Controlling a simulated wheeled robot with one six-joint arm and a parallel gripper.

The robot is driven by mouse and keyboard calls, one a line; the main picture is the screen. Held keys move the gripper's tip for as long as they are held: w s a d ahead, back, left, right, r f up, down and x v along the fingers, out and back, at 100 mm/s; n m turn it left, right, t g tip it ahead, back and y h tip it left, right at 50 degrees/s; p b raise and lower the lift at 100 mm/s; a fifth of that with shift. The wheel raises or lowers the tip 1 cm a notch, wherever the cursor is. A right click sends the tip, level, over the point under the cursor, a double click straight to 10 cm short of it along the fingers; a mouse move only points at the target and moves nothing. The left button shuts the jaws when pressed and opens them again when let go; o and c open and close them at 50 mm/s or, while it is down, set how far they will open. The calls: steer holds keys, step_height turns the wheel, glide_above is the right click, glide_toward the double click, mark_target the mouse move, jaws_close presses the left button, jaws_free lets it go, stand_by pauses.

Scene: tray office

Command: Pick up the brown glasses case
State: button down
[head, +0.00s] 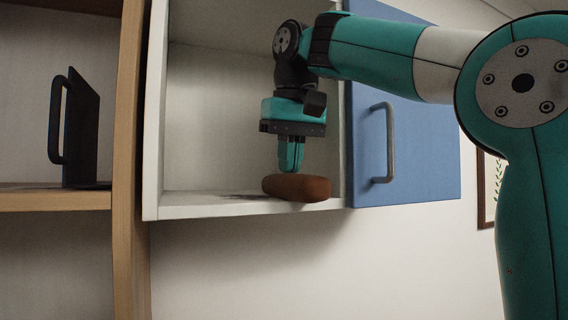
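The brown glasses case (297,188) is in the head view at the front of the white wall cabinet (215,207), by the bottom panel's front edge. It looks level, with its long side running left to right. I cannot tell whether it rests on the panel or is a little above it. My gripper (291,168) points down inside the open cabinet, directly above the case. Its fingertips meet the top of the case in the picture. The fingers overlap in this view, so their gap and any hold on the case are hidden.
The blue cabinet door (415,110) stands open to the right, with a grey handle (384,143). A wooden shelf (55,200) on the left holds a dark upright object (82,130). The cabinet's left part is empty. A framed picture (489,190) hangs on the right wall.

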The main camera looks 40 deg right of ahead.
steer(key=shift+s+d+f, duration=0.1)
steer(key=shift+f, duration=0.55)
steer(key=shift+r+p, duration=0.9)
steer(key=shift+p, duration=0.05)
